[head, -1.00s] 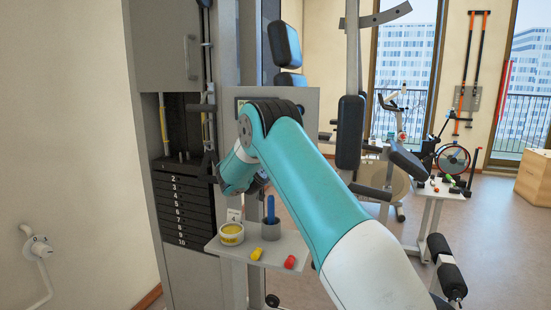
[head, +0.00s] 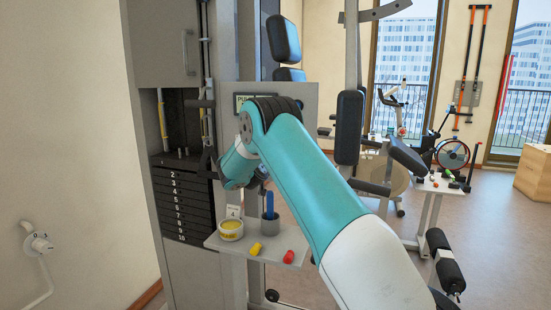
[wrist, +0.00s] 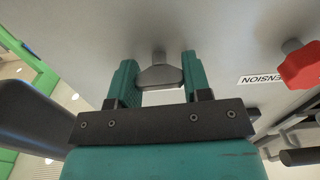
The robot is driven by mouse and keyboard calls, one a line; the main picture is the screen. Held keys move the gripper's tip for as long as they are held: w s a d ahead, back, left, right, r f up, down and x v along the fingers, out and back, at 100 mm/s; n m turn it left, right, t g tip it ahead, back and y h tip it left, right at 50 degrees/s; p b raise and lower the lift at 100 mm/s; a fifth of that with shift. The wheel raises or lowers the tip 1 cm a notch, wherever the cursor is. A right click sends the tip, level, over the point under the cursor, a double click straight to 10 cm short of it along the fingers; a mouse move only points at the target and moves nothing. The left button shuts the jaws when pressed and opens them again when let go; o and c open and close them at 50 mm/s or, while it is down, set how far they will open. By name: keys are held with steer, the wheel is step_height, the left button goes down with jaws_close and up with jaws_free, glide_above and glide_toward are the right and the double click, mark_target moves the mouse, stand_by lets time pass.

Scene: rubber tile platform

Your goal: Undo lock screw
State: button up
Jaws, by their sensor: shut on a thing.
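In the wrist view a grey screw head (wrist: 159,75) on a short stem stands out from a grey panel (wrist: 225,55). My gripper (wrist: 158,68) has its two teal fingers on either side of the head and is shut on it. No label shows beside this grey screw. In the head view my arm hides the gripper and the screw.
A small shelf (head: 226,245) below my wrist holds a yellow-topped tub (head: 231,230), a grey cup (head: 270,225) with a blue-handled item, a yellow piece (head: 255,249) and a red piece (head: 288,257). A numbered weight stack (head: 182,205) stands at the left. Black pads (head: 349,130) stand at the right.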

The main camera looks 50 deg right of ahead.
steer(key=n, duration=0.6)
steer(key=shift+w+a+n, duration=0.1)
steer(key=shift+n, duration=0.2)
steer(key=n, duration=0.3)
steer(key=shift+n+p, duration=0.3)
steer(key=n+p, duration=0.1)
steer(key=n, duration=0.2)
steer(key=shift+n, duration=0.3)
steer(key=n+p, duration=0.3)
steer(key=n, duration=0.2)
steer(key=shift+w+f, duration=0.1)
steer(key=shift+f+n+p, duration=0.2)
steer(key=shift+n+p, duration=0.85)
steer(key=shift+n, duration=1.15)
steer(key=shift+a, duration=0.1)
steer(key=o, duration=0.9)
